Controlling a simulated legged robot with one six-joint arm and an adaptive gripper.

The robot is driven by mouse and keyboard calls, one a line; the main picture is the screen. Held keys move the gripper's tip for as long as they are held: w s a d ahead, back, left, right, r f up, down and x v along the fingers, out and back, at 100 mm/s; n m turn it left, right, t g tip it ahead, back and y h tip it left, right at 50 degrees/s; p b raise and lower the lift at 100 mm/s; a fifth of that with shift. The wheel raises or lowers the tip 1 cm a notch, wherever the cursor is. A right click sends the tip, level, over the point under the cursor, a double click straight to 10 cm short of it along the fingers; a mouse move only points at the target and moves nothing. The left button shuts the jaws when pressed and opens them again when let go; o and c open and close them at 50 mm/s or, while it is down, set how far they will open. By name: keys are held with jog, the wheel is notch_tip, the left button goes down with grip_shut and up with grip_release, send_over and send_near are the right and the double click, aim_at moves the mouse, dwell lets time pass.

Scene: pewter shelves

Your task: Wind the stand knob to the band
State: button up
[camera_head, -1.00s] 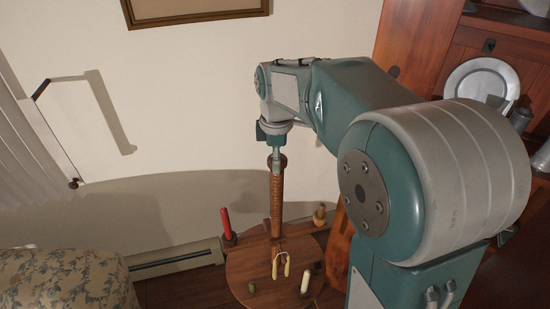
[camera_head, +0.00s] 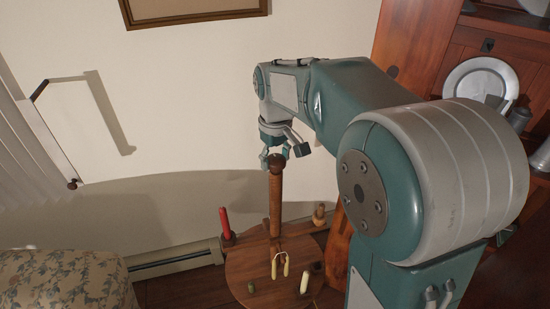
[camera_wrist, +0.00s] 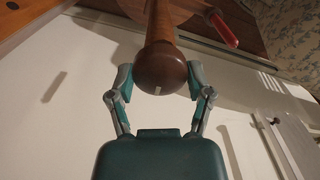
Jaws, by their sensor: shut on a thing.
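The stand is a tall wooden post (camera_head: 276,205) with a ribbed, thread-like shaft, upright on a round wooden table. Its dark round knob (camera_head: 276,162) is at the top of the post. In the wrist view the knob (camera_wrist: 159,70) fills the space between my fingers and has a small pale mark on its near face. My gripper (camera_head: 284,152) is above and around the knob, shut on it with one finger at each side (camera_wrist: 160,77). I cannot make out a distinct band on the post.
A wooden cabinet (camera_head: 450,60) stands at right; a floral seat (camera_head: 60,285) is at lower left.

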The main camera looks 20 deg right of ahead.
jog(key=m, duration=0.6)
jog(key=shift+s+f, duration=0.1)
jog(key=shift+f, duration=0.1)
jog(key=m, duration=0.6)
jog(key=shift+m, duration=0.4)
jog(key=m, duration=1.1)
jog(key=shift+m, duration=0.4)
jog(key=o, duration=1.1)
jog(key=shift+o, duration=0.2)
jog(key=shift+r, duration=0.1)
